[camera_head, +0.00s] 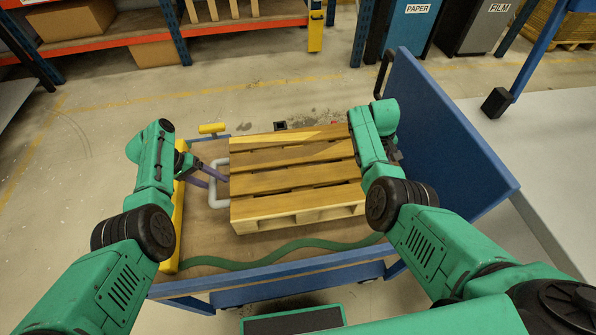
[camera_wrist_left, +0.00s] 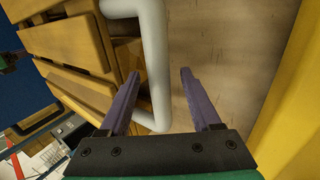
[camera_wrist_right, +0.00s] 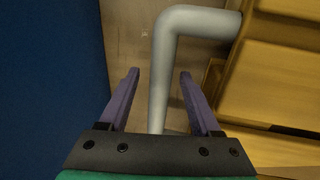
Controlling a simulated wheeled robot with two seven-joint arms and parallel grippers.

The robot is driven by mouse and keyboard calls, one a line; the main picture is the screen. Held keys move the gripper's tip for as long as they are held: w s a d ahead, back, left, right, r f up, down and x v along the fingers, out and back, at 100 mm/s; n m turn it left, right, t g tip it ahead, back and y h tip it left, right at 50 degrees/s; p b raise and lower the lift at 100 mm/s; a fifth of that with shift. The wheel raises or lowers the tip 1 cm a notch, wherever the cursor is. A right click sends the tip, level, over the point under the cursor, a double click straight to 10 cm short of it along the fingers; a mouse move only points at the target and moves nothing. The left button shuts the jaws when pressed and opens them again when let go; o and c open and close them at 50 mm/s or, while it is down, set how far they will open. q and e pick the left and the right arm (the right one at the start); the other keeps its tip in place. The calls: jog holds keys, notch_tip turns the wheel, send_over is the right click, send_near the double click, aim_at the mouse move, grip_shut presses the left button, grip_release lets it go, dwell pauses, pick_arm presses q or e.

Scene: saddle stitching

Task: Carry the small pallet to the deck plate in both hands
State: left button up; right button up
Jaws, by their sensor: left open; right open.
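The small wooden pallet (camera_head: 290,177) lies flat on the brown bed of a blue cart (camera_head: 200,241), between my two arms. It has a grey bar handle on each side. My left gripper (camera_head: 221,173) is open at the left handle (camera_head: 215,196); in the left wrist view this handle (camera_wrist_left: 154,50) runs between the open fingers (camera_wrist_left: 160,74). In the right wrist view the right handle (camera_wrist_right: 160,75) stands between the open fingers of my right gripper (camera_wrist_right: 160,85). My arm mostly hides that gripper in the head view. I cannot make out a separate deck plate.
A tall blue panel (camera_head: 440,125) stands close by my right gripper. A yellow block (camera_head: 174,225) lines the cart's left side, and a green strip (camera_head: 290,247) lies in front of the pallet. Shelves (camera_head: 110,30) and bins (camera_head: 405,25) stand behind; the floor between is mostly free.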

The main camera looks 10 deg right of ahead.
pick_arm(q)
grip_shut()
pick_arm(e)
grip_shut()
pick_arm(q)
jog(key=shift+r, duration=0.1)
dwell(1.0)
